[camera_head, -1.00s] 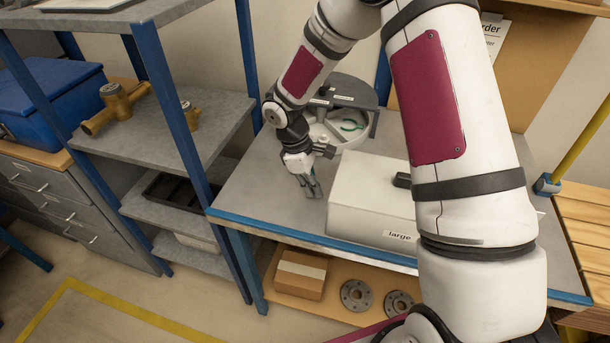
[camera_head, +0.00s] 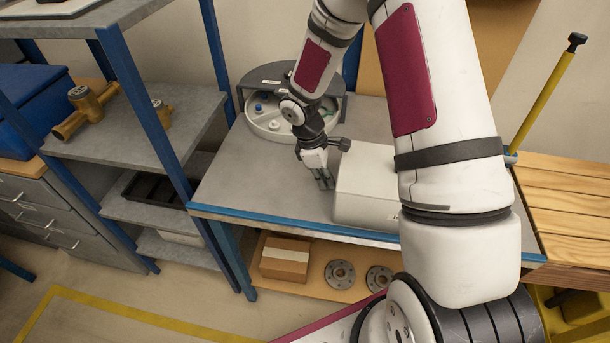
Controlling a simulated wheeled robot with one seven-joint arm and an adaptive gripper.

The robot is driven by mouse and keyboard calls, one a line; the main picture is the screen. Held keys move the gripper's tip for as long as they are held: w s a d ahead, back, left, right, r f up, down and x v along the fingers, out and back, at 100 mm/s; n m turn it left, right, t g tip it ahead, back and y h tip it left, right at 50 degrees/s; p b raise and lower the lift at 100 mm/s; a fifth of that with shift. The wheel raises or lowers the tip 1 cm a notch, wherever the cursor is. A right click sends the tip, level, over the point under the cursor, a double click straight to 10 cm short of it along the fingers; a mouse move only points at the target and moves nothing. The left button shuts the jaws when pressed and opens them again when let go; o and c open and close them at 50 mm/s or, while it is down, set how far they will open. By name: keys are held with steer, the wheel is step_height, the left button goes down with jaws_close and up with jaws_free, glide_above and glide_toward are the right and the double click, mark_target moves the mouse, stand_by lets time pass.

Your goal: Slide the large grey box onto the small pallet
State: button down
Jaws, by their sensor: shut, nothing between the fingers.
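The large grey box (camera_head: 365,187) lies on the grey bench top. My own arm covers its right part and most of its label. My gripper (camera_head: 326,184) points down at the box's left end, close beside it, with its fingers together and nothing held. Whether the fingers touch the box I cannot tell. Slatted wood (camera_head: 575,205), possibly the small pallet, is at the right beyond the bench's right end, partly cut off by the frame.
A round parts tray (camera_head: 262,124) stands behind my gripper. Blue-legged shelving (camera_head: 150,125) is at the left. A yellow post (camera_head: 543,97) rises by the bench's right end. A cardboard box (camera_head: 285,259) and flanges (camera_head: 341,274) sit on the lower shelf. The bench's front left is clear.

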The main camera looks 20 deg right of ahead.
steer(key=s+d+p, duration=0.1)
steer(key=s+d, duration=0.3)
steer(key=d, duration=0.3)
steer(key=s+d+p, duration=0.2)
steer(key=s+d, duration=0.3)
steer(key=d, duration=0.1)
steer(key=s+d+p, duration=0.2)
steer(key=s+d, duration=0.3)
steer(key=d, duration=0.2)
steer(key=shift+d, duration=0.3)
steer(key=shift+w, duration=0.1)
steer(key=w+a, duration=0.1)
steer(key=a, duration=0.1)
steer(key=w+a, duration=0.1)
steer(key=shift+w+a+b, duration=0.3)
steer(key=shift+a, duration=0.05)
steer(key=v, duration=0.5)
steer(key=b+v, duration=0.1)
steer(key=v, duration=0.4)
steer(key=shift+s+d, duration=0.15)
steer(key=shift+s, duration=0.1)
